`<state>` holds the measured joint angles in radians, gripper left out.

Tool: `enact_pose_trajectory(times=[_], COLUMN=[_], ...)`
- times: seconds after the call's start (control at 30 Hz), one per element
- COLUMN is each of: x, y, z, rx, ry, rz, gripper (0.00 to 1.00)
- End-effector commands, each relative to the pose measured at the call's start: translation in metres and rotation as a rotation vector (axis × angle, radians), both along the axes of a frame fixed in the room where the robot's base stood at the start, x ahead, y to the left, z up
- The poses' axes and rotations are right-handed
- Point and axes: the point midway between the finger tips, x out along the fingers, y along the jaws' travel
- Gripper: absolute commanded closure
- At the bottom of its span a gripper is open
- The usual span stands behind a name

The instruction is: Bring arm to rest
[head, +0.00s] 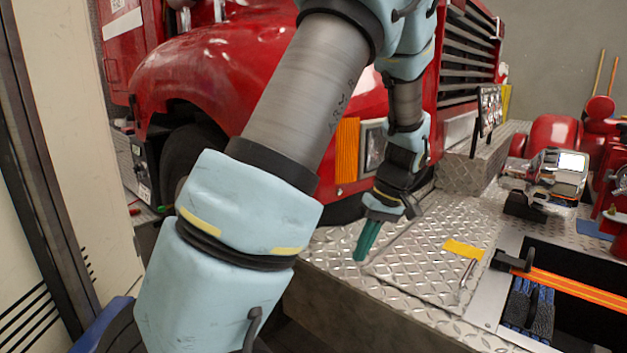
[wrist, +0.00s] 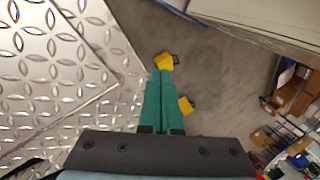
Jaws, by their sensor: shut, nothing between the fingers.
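My gripper (head: 366,243) hangs at the end of my arm, above the left part of the diamond-plate bumper deck in the head view. Its green fingers point down and are pressed together. In the wrist view the fingers (wrist: 160,98) also lie side by side with nothing between them. My light blue and grey arm crosses the middle of the head view and hides part of the truck.
A red fire truck (head: 225,65) stands behind my arm. The diamond-plate deck (head: 420,262) holds a yellow tag (head: 463,249), a chrome fitting (head: 556,174) and an open bay with an orange strap (head: 570,284). A pale cabinet (head: 85,130) stands at left.

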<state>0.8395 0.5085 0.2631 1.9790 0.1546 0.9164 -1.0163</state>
Motion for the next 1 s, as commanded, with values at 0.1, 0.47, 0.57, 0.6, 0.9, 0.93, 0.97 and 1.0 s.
enact_pose_trajectory(times=[0.1, 0.47, 0.57, 0.6, 0.9, 0.93, 0.97, 1.0], x=[-0.008, -0.055, -0.066, -0.069, -0.074, -0.074, -0.074, -0.074], y=[0.048, 0.149, 0.163, 0.167, 0.172, 0.172, 0.172, 0.172], z=[0.019, 0.054, 0.057, 0.058, 0.059, 0.059, 0.059, 0.059], rx=[-0.127, -0.335, -0.34, -0.34, -0.338, -0.338, -0.338, -0.338], ry=[0.031, -0.07, -0.102, -0.111, -0.125, -0.125, -0.125, -0.125], rz=[-0.065, -0.337, -0.387, -0.402, -0.429, -0.429, -0.429, -0.429], gripper=[1.0, 1.0, 1.0, 1.0, 1.0, 1.0, 1.0, 1.0])
